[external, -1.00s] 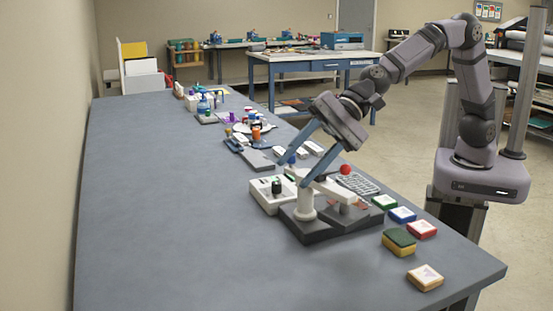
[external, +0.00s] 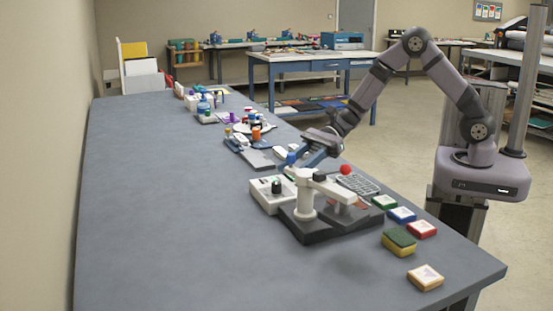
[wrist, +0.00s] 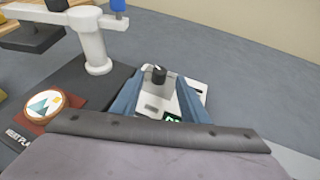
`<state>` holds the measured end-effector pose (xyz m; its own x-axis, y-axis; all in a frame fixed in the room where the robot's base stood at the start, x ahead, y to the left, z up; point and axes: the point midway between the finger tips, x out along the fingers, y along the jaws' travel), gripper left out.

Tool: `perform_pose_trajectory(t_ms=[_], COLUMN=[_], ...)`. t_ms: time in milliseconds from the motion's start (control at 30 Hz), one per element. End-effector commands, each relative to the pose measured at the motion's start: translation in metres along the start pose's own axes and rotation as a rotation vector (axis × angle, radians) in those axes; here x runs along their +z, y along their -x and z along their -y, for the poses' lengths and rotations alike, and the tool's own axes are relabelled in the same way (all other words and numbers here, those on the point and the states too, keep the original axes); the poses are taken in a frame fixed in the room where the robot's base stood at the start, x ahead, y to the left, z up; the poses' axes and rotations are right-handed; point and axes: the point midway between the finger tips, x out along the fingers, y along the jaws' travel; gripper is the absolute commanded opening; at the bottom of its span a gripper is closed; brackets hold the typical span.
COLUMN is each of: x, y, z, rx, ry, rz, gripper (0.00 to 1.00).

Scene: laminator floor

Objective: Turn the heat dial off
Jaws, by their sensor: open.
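The heat dial is a black knob (external: 276,187) on a white control box (external: 262,195) beside the press. In the wrist view the dial (wrist: 159,74) shows between my gripper's blue fingers, towards their far ends, on the box (wrist: 192,88). A small display with green digits (wrist: 172,118) is on the box nearer to me. My gripper (wrist: 160,92) is open with nothing between its fingers that I can see held. In the external view my gripper (external: 305,165) is low, behind the press post and to the right of the dial; its tips are partly hidden.
The press has a white post (external: 305,200), an arm, a red ball (external: 345,169) and a dark base (external: 322,228) close beside the box. A round badge (wrist: 52,105) lies on a red plate. Stamp-like blocks (external: 402,214) stand at right.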

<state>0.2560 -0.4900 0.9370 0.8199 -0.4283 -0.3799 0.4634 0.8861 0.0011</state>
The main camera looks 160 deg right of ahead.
Motion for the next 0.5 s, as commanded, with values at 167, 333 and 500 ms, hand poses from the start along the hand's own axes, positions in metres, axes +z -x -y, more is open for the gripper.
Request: perform_pose_trajectory(t_ms=[167, 333, 500], x=[0.001, 0.001, 0.001], y=[-0.008, -0.027, -0.050], z=[0.000, -0.001, -0.001], rx=[0.002, 0.004, 0.004], ry=[0.001, 0.001, 0.002], rz=[-0.001, -0.003, -0.003], gripper=[0.41, 0.41, 0.41])
